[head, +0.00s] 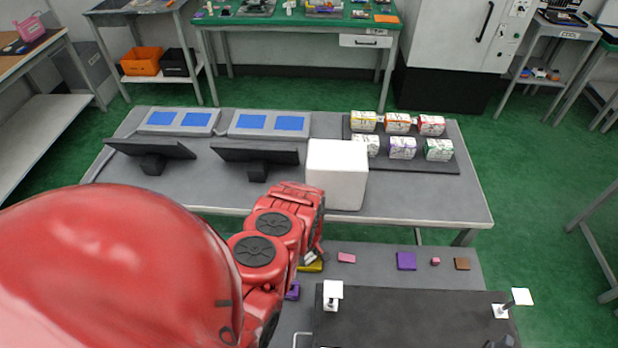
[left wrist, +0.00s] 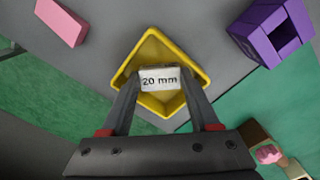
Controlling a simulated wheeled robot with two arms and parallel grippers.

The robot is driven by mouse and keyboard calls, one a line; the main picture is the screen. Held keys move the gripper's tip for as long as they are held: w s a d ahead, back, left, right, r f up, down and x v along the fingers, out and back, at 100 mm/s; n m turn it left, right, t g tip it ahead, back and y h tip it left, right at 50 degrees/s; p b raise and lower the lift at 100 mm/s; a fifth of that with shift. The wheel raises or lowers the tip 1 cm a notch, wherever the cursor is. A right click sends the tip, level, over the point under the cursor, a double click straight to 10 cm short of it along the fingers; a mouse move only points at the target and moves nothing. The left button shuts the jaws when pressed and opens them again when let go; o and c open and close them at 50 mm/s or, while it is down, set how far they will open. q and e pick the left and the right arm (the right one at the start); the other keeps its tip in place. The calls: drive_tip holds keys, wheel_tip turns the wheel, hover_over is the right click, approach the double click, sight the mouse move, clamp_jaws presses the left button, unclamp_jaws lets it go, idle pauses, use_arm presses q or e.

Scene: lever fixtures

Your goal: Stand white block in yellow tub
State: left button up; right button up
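The yellow tub (left wrist: 152,48) shows in the left wrist view as an open diamond shape with raised walls. In the head view only a bit of the yellow tub (head: 311,267) shows below my left gripper (head: 316,252). The white block (left wrist: 159,79), marked "20 mm", sits between the two fingertips of my left gripper (left wrist: 160,77), which press on its sides. The block overlaps the tub's inside in the left wrist view. I cannot tell whether it touches the tub floor. My right gripper is not in view.
Near the tub are a purple hollow piece (left wrist: 268,36) and a pink block (left wrist: 62,22). A purple square (head: 406,261) and a brown block (head: 462,264) lie farther right. A dark board (head: 410,318) with white lever fixtures fills the front. A large white box (head: 337,172) stands behind.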

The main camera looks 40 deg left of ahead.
use_arm(q)
drive_tip(key=shift+o, duration=0.9)
drive_tip(key=shift+r, duration=0.1)
wheel_tip(320, 180, up, 12)
drive_tip(key=p, duration=0.8)
